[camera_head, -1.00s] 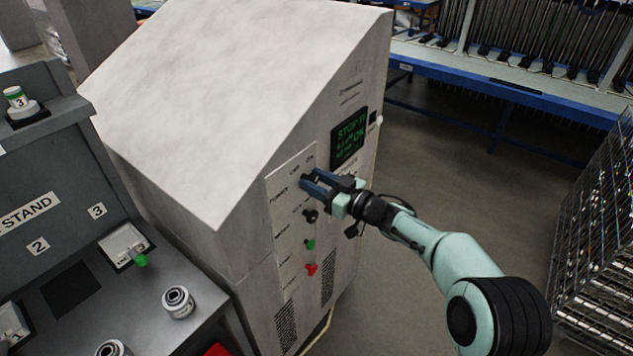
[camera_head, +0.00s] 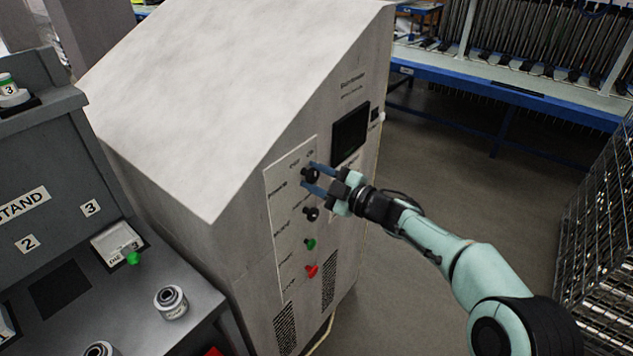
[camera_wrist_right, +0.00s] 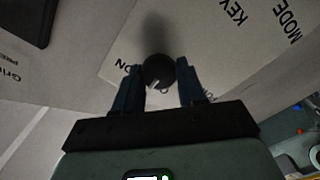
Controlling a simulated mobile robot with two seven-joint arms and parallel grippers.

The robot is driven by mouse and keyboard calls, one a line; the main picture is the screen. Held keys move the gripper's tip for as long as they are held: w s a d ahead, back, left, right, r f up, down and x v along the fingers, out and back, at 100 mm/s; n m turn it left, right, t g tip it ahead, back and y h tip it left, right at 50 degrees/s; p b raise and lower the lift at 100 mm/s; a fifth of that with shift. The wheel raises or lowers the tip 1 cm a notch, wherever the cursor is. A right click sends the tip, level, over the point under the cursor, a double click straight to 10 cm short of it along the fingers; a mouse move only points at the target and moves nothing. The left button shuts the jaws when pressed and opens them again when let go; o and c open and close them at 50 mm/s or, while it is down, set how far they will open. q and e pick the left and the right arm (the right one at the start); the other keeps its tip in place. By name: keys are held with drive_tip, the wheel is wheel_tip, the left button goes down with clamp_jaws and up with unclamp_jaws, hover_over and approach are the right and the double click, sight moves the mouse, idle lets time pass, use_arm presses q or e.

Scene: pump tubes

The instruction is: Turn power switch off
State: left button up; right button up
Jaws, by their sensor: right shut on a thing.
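The power switch is the top black knob (camera_head: 311,175) on the pale control panel (camera_head: 285,200) of the grey cabinet. My right gripper (camera_head: 313,177) is at this knob, one blue finger on each side of it. In the right wrist view the round dark knob (camera_wrist_right: 158,72) sits between the two fingers of the gripper (camera_wrist_right: 158,80), shut on it. The letters "ON" show beside the left finger. The cabinet's display (camera_head: 350,135) is dark. My left gripper is in no view.
Below the switch are a second black knob (camera_head: 311,213), a green button (camera_head: 310,244) and a red button (camera_head: 312,271). A grey stand (camera_head: 60,240) is at the left. A wire rack (camera_head: 600,220) stands at the right. The floor between is clear.

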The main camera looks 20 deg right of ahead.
drive_tip(key=n+b, duration=0.2)
drive_tip(key=n, duration=0.1)
drive_tip(key=shift+f+n, duration=0.2)
drive_tip(key=shift+n, duration=0.1)
drive_tip(key=n+b, duration=0.2)
drive_tip(key=n, duration=0.1)
drive_tip(key=shift+n, duration=0.4)
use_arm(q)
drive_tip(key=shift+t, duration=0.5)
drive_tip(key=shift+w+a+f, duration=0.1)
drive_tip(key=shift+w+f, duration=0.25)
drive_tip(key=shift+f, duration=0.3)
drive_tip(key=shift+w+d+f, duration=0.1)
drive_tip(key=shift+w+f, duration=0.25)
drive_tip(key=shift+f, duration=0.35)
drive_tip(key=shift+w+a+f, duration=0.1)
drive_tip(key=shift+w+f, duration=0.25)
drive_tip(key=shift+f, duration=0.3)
use_arm(e)
drive_tip(key=shift+n, duration=0.5)
drive_tip(key=o, duration=1)
drive_tip(key=shift+o, duration=0.2)
drive_tip(key=v, duration=1.3)
drive_tip(key=shift+s+d, duration=0.15)
drive_tip(key=shift+s, duration=0.05)
